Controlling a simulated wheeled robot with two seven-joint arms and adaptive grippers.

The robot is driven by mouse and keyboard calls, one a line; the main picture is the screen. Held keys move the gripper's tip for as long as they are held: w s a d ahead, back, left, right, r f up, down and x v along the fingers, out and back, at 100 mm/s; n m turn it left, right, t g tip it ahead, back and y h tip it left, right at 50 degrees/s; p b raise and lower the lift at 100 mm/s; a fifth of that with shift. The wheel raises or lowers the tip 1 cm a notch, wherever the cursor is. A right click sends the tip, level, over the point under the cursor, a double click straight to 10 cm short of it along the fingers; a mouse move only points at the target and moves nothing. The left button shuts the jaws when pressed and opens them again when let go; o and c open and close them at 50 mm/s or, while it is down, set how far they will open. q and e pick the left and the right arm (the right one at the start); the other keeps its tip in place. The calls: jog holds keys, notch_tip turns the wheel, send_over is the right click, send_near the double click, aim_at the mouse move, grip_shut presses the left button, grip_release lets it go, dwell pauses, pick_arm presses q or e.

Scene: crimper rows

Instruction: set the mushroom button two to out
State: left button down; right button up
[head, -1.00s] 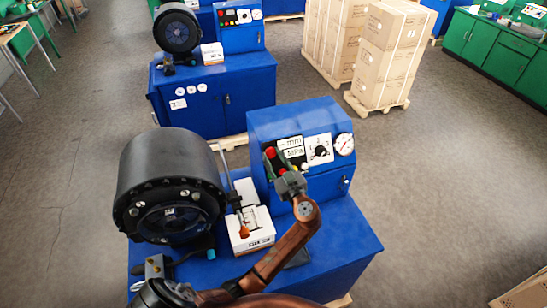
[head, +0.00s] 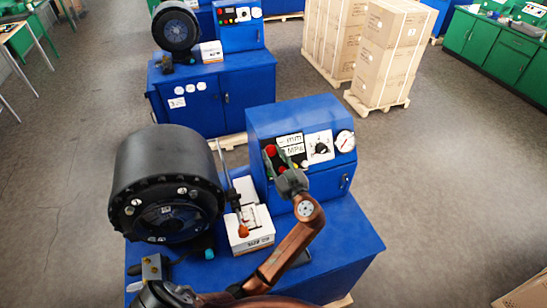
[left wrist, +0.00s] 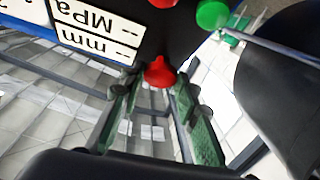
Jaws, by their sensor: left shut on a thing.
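The blue crimper's control panel (head: 258,130) carries red mushroom buttons and white "mm" and "MPa" labels. My left gripper (head: 276,152) reaches the panel's left part. It is shut on the upper red mushroom button (head: 270,150). In the left wrist view this red button (left wrist: 160,72) sits between the tips of the two green-padded fingers. Another red button (left wrist: 163,3) is cut off at the top edge there, beside a green button (left wrist: 212,14). I cannot tell whether the held button is in or out. My right gripper is not in view.
A black crimping head (head: 165,185) stands left of the panel. A white box (head: 249,229) lies between them, with a thin rod rising beside it. A gauge (head: 345,141) and a dial (head: 320,148) are on the panel's right. Open floor lies to the right.

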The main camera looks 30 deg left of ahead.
pick_arm(q)
jog(key=c, duration=1.5)
grip_release()
jog(key=shift+s+d+r, duration=0.15)
jog(key=shift+s+d, duration=0.05)
jog(key=shift+o, duration=0.2)
jog(key=shift+w+a, duration=0.1)
jog(key=v, duration=0.7)
